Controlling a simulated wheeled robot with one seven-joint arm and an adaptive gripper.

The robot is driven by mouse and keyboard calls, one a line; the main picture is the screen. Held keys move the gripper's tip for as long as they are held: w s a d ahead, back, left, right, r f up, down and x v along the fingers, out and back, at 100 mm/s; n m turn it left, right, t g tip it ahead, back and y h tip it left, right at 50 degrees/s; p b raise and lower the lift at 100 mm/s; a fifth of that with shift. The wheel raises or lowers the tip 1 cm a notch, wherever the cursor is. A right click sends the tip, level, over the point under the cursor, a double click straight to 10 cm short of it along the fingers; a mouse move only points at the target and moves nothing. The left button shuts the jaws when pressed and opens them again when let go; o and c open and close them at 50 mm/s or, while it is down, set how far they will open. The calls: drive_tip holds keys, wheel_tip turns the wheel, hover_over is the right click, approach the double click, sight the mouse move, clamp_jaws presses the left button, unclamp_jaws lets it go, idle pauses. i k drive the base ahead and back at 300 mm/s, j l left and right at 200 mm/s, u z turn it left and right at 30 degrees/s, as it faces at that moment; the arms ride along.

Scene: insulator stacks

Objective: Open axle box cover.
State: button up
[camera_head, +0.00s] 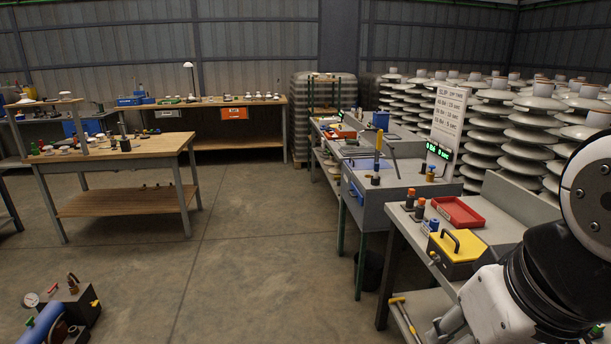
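A box with a yellow lid (457,247) sits on the near right workbench. A dark arched handle (451,240) stands on its top, and the lid looks closed. I take this for the axle box and its cover, though no label confirms it. My white and black arm fills the lower right corner, just right of and in front of the box, and hides part of its right side. No contact between my arm and the box can be seen.
A red tray (458,212) lies behind the box, with small orange-topped parts (409,199) to its left. A white sign board (446,122) stands behind. Insulator stacks (497,130) line the right. A wooden table (130,147) stands left; the middle floor is clear.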

sight(463, 239)
drive_tip(key=i+j+z, duration=0.1)
drive_tip(key=z, duration=0.35)
drive_tip(key=i+j+z, duration=0.1)
drive_tip(key=j+z, duration=0.35)
drive_tip(key=i+j+u, duration=0.3)
drive_tip(key=i, duration=0.35)
drive_tip(key=j, duration=0.1)
